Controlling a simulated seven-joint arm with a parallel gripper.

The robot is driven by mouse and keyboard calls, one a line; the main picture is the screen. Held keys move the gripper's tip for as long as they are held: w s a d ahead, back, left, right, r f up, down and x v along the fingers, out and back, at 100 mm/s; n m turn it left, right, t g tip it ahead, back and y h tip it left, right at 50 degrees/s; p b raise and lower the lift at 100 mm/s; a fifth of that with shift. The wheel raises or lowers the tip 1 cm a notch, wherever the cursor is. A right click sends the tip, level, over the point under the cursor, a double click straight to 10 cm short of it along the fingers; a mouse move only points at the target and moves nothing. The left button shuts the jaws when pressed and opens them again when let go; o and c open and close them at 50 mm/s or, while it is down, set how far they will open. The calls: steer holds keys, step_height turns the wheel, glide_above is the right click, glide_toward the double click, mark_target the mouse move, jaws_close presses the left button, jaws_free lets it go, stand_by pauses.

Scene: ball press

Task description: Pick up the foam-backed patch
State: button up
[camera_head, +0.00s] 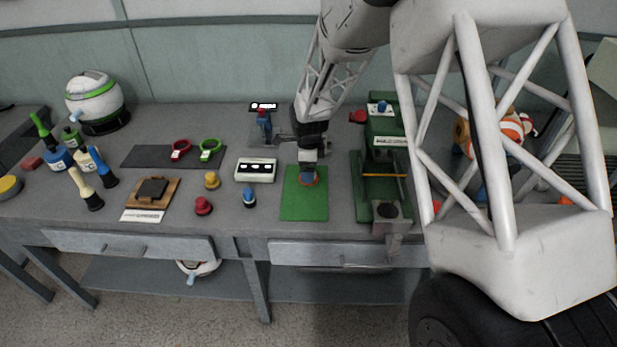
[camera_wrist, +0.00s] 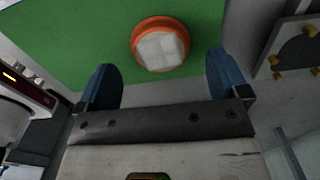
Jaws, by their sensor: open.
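A round disc with an orange rim and a pale, squared centre (camera_wrist: 160,47) lies on the green mat (camera_head: 304,208). It looks like the patch, but I cannot see any foam backing. In the wrist view my gripper (camera_wrist: 160,66) is open, with blue fingertips on either side of the disc's near edge. Nothing is held. I cannot tell how high the fingers are above the mat.
A green press frame (camera_head: 358,205) stands close to the right of the mat. A white box with dark openings (camera_head: 256,170) and a blue knob (camera_head: 249,198) are to the left. A wooden board with a dark square (camera_head: 172,196) lies further left. The mat's front part is clear.

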steer(key=shift+f, duration=1.4)
steer(key=c, duration=1)
steer(key=shift+r, duration=0.15)
steer(key=shift+r, duration=0.5)
steer(key=shift+s+d+r, duration=0.1)
steer(key=shift+s+r, duration=0.05)
steer(key=shift+r, duration=0.45)
steer(key=shift+s+r, duration=0.1)
steer(key=shift+r, duration=0.5)
steer(key=s+d, duration=0.1)
steer(key=s, duration=0.4)
steer(key=s+d+r, duration=0.1)
steer(key=s, duration=0.4)
steer(key=s+d, duration=0.2)
steer(key=s, duration=0.3)
steer(key=shift+r, duration=0.15)
steer(key=shift+w, duration=0.1)
